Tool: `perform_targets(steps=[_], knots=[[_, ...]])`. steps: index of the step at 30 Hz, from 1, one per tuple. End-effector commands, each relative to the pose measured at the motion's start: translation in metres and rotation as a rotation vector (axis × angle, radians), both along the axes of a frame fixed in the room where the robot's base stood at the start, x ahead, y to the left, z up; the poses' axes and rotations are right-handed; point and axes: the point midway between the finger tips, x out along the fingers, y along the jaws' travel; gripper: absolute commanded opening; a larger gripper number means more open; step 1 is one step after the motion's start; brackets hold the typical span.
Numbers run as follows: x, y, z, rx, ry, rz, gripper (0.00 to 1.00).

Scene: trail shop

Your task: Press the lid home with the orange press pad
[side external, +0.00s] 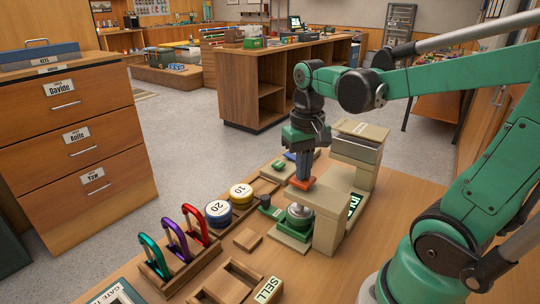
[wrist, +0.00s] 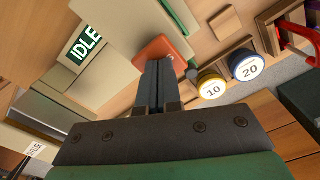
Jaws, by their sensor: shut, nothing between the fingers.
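The orange press pad (side external: 302,184) sits on top of the beige press (side external: 328,226). In the wrist view the pad (wrist: 162,48) shows just beyond my fingertips. My gripper (side external: 303,176) is shut and empty, pointing down at the pad; its fingertips (wrist: 157,66) overlap the pad in both views, and I cannot tell whether they touch it. Below the pad, a silver round part (side external: 299,209) stands over a green round container (side external: 296,222) on the press base. Whether its lid is seated is too small to tell.
A display on the machine reads IDLE (wrist: 86,45) in the wrist view. Round weights marked 20 (side external: 217,214) and 10 (side external: 241,193) stand left of the press. Carabiners (side external: 173,241) stand in a wooden rack at front left. A small wooden block (side external: 248,239) lies nearby.

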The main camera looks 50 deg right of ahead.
Motion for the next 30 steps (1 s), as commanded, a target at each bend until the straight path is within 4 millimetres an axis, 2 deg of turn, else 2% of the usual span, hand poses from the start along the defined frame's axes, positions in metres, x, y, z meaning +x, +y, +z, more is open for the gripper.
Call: perform_targets(steps=[5, 18, 30], knots=[[0.0, 0.0, 0.004, -0.001, -0.002, 0.0, 0.0], [0.0, 0.0, 0.03, -0.001, -0.001, 0.0, 0.0], [0.0, 0.0, 0.034, -0.001, -0.001, 0.0, 0.0]])
